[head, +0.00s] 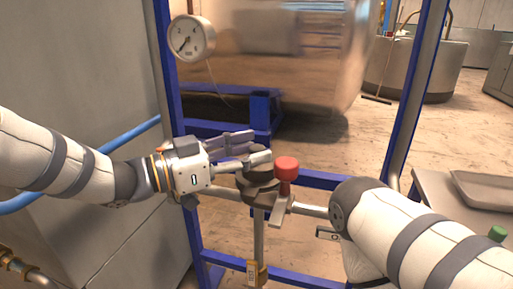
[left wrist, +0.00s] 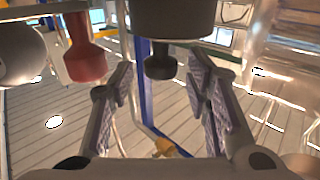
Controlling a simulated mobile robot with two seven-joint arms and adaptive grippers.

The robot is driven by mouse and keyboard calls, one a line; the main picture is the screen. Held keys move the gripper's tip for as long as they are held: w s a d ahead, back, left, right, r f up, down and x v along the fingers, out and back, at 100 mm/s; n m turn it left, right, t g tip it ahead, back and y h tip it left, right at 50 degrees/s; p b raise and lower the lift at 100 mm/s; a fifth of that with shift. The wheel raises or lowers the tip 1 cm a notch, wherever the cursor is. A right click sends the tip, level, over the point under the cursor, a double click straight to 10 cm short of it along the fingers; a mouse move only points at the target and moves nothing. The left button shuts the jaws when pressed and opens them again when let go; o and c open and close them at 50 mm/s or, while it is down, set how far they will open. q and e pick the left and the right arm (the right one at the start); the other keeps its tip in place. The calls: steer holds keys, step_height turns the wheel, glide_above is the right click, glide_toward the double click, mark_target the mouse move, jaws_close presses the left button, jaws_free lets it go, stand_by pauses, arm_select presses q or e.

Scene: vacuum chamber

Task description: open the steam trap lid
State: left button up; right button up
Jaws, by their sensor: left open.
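The steam trap (head: 258,190) is a dark, rounded body on the pipe in the middle of the head view. A short grey cylinder (head: 259,160) shows at its top. In the left wrist view a dark cylinder with a smaller knob below (left wrist: 168,22), probably part of the trap, hangs at the top centre. My left gripper (head: 246,151) is open, with its fingers pointing right, beside the trap's upper part. In the left wrist view its fingers (left wrist: 160,95) are spread, with the dark knob between and above them. Contact cannot be told. My right gripper is not in view.
A red knob (head: 286,168) stands right of the trap; it also shows in the left wrist view (left wrist: 86,62). A pressure gauge (head: 190,38) sits on the blue frame (head: 166,80). A large metal vessel (head: 290,50) is behind. A tray (head: 485,190) is at right.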

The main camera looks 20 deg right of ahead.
arm_select(q)
steer(key=shift+w+d, duration=0.2)
steer(key=shift+d, duration=0.8)
